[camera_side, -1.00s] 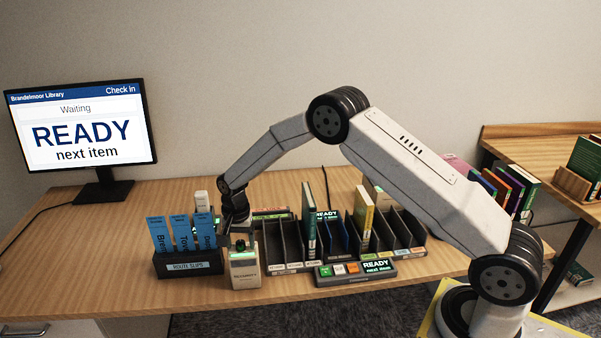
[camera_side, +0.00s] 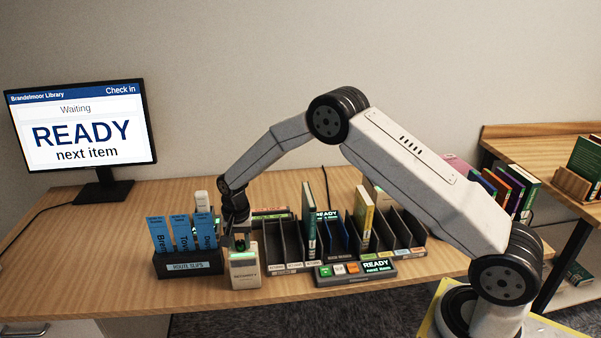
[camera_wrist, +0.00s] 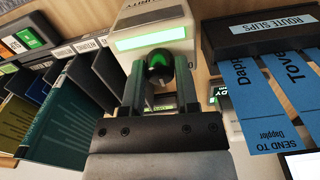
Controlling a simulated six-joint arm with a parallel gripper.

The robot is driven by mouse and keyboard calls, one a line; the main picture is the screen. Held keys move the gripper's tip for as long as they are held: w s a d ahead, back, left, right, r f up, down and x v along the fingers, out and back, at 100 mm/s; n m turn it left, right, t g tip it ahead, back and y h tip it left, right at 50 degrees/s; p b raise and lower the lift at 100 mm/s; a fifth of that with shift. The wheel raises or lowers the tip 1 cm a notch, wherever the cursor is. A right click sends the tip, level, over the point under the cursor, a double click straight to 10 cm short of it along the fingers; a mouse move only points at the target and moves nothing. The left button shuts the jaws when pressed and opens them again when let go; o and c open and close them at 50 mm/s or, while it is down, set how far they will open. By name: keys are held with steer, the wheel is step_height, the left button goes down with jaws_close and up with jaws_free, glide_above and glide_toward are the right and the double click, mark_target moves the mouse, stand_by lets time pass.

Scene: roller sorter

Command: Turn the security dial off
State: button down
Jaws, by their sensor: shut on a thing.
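The security box (camera_side: 245,270) is a small white unit near the table's front edge, with a green lit strip at its top. In the wrist view the box (camera_wrist: 150,22) shows its green lit strip, and the dark dial (camera_wrist: 160,62) with a green mark stands on it. My gripper (camera_side: 240,240) is down at the top of the box. In the wrist view my gripper (camera_wrist: 160,75) has its two fingers on either side of the dial, shut on it. The dial is mostly hidden by my gripper in the side view.
A black route slips holder (camera_side: 190,268) with blue slips stands close on the left. A sorter rack (camera_side: 290,266) with several slots and some books stands on the right, a button panel (camera_side: 355,270) in front. A monitor (camera_side: 80,125) reading READY stands at the back left.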

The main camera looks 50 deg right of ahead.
mark_target(241, 242)
steer(key=n, duration=1)
stand_by(0.5)
steer(key=shift+c, duration=1.8)
jaws_free()
steer(key=shift+r, duration=3.95)
steer(key=shift+s, duration=0.1)
